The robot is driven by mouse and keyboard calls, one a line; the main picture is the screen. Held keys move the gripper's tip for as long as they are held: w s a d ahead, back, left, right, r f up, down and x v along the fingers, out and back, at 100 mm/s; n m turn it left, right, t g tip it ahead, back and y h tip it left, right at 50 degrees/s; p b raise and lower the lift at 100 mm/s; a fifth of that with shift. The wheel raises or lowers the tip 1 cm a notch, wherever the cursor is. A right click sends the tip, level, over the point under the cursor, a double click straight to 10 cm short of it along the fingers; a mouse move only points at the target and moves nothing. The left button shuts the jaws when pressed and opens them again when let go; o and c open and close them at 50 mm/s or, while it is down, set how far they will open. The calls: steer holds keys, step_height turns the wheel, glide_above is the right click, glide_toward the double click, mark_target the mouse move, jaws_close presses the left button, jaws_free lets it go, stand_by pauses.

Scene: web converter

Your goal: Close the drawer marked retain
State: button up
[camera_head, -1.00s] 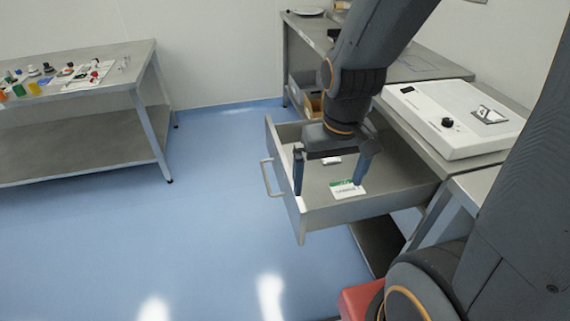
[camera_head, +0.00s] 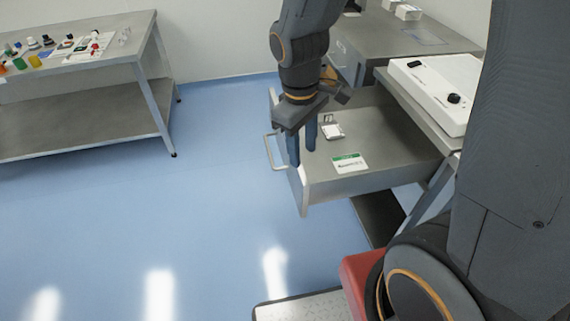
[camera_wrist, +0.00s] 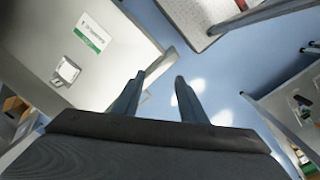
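A grey metal drawer (camera_head: 385,179) stands pulled out from the bench at the right, with a bar handle (camera_head: 269,152) on its front panel. A white card with a green band (camera_head: 350,163) lies inside; its small print is unreadable. It also shows in the wrist view (camera_wrist: 92,33). A small whitish object (camera_head: 332,131) lies behind the card. My gripper (camera_head: 302,150) points down at the drawer's front panel, beside the handle. In the wrist view my gripper (camera_wrist: 157,92) has its fingers apart with nothing held. I cannot tell whether they straddle or touch the panel.
A white device with a black knob (camera_head: 430,92) stands on the bench above the drawer. A metal table (camera_head: 115,50) with bottles and small items is at the left. The blue floor (camera_head: 200,210) in front of the drawer is clear.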

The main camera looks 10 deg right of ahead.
steer(key=w+a+f+n, duration=0.1)
steer(key=a+n, duration=0.2)
steer(key=w+a+f+n+h, duration=0.1)
steer(key=a+n, duration=0.2)
steer(key=n, duration=0.1)
steer(key=w+a+f+n, duration=0.1)
steer(key=a+n, duration=0.2)
steer(key=shift+w+a+f+n+h+p, duration=0.2)
steer(key=shift+w+n+h+p, duration=0.1)
steer(key=shift+w+h+p, duration=0.1)
jaws_close()
steer(key=d+f+p, duration=0.3)
steer(key=d+f, duration=0.3)
steer(key=f, duration=0.3)
steer(key=shift+d+f, duration=0.25)
steer(key=shift+w, duration=0.1)
